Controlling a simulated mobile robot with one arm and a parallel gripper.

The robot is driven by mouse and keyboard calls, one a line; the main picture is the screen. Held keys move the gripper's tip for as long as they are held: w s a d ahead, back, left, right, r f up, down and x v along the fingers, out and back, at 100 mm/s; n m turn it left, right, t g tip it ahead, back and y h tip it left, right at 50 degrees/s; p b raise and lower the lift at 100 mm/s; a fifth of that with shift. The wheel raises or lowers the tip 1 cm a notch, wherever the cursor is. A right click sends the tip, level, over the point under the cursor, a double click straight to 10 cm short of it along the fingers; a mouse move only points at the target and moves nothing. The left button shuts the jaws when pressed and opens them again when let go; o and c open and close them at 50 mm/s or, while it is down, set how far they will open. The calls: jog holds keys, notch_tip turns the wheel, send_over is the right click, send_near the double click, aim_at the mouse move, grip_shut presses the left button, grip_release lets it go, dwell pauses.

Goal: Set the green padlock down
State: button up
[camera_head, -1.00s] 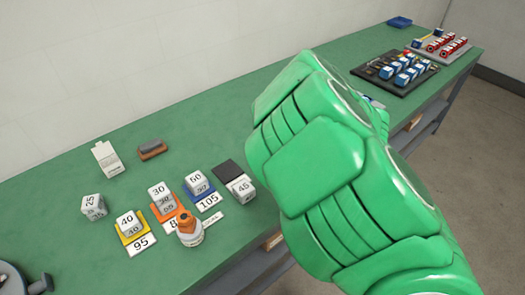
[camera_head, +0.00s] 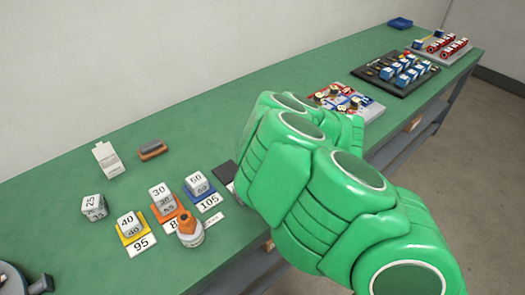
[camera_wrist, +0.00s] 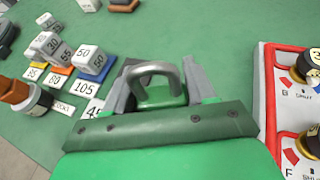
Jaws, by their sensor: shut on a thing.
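The green padlock (camera_wrist: 160,97) shows in the wrist view, with its grey shackle pointing up in the picture, away from my palm. My gripper (camera_wrist: 158,84) is shut on it, with one grey finger on each side of its green body. The green bench top (camera_head: 110,185) lies beyond the padlock. I cannot tell whether the padlock touches the bench. In the head view my green arm hides the gripper and padlock.
Numbered blocks, including a 50 block (camera_wrist: 95,60), stand on coloured plates left of my gripper. An orange-capped bottle (camera_head: 189,232) is nearby. A red-and-white board with knobs (camera_wrist: 285,95) lies close on the right. Green bench shows clear beyond the padlock.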

jog(key=shift+w+a+f, duration=0.3)
jog(key=shift+w+f, duration=0.65)
jog(key=shift+f, duration=0.1)
jog(key=shift+w+a+f, duration=0.35)
jog(key=shift+w+f, duration=0.55)
jog(key=shift+f, duration=0.2)
jog(key=shift+w+a+f, duration=0.3)
jog(key=shift+w+f, duration=0.65)
jog(key=shift+f, duration=0.1)
jog(key=shift+w+f, duration=0.15)
jog(key=shift+f, duration=1.45)
jog(key=o, duration=1.1)
jog(key=shift+f, duration=0.1)
jog(key=shift+o, duration=0.2)
jog(key=v, duration=1.2)
jog(key=shift+r, duration=0.25)
